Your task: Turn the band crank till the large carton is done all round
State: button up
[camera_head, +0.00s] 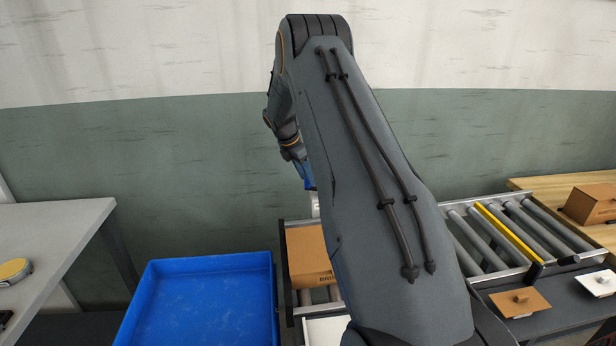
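A brown carton (309,257) with dark print on its front face sits on rollers left of centre, its right side hidden behind my arm. I cannot tell whether it is the large carton. My gripper (308,180) is at the end of my arm, above and behind that carton, mostly hidden by my own forearm. A bit of blue and a small pale part show below my wrist. The fingers cannot be made out. No band crank can be made out.
A blue bin (200,300) stands left of the carton. A grey table (50,235) with a yellow-topped round item (14,270) is at far left.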

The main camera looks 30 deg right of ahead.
jog(key=shift+x, duration=0.85)
grip_shut()
jog(key=shift+w, duration=0.15)
